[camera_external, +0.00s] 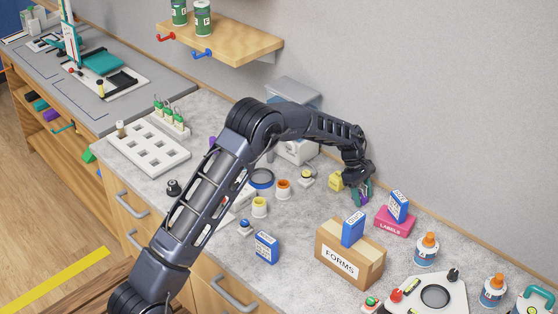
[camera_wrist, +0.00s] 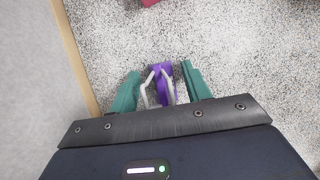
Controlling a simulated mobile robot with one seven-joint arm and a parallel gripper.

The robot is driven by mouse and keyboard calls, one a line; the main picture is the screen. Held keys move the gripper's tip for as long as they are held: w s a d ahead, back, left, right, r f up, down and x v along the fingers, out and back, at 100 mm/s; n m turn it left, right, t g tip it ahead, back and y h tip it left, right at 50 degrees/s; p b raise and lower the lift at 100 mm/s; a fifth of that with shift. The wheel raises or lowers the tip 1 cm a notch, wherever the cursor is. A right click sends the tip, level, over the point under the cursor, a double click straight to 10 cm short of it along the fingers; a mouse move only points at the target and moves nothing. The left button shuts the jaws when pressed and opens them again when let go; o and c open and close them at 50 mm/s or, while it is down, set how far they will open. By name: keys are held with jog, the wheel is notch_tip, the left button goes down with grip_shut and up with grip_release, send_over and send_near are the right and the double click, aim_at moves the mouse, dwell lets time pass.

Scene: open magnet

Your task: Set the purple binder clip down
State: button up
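The purple binder clip (camera_wrist: 163,72) shows in the wrist view with its silver wire handles toward me. It is between the two green fingers of my gripper (camera_wrist: 160,76), with a gap between its purple body and each fingertip. My gripper looks open around it. In the external view, my gripper (camera_external: 361,191) points down low over the counter at the back, and a little of the purple clip (camera_external: 363,198) shows between the fingers. The clip appears to be at the counter surface, but its contact there is hidden.
A yellow item (camera_external: 336,181) stands just left of my gripper. A pink labels box (camera_external: 394,222) with a blue box on it stands to the right. A cardboard forms box (camera_external: 340,262) is in front. The wall is close behind; some bare grey counter (camera_external: 312,215) lies to the front left.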

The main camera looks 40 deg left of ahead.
jog(key=v, duration=1.2)
jog(key=s+d+r+m+t+y, duration=0.1)
jog(key=s+r+m, duration=0.3)
jog(key=s+r, duration=0.85)
jog(key=s+r+m+t+y, duration=0.1)
jog(key=s+r+m, duration=0.3)
jog(key=s+r, duration=0.8)
jog(key=s+f+m+t, duration=0.1)
jog(key=s+f+m, duration=0.1)
jog(key=s, duration=1)
jog(key=s+f+m+y, duration=0.1)
jog(key=s+m, duration=0.3)
jog(key=s, duration=0.8)
jog(key=s+f+m+t+y, duration=0.1)
jog(key=s+f+m, duration=0.2)
jog(key=s, duration=0.9)
jog(key=shift+s+a+f+m+t, duration=0.2)
jog(key=shift+a+f+m+t, duration=0.1)
jog(key=shift+a+m, duration=0.15)
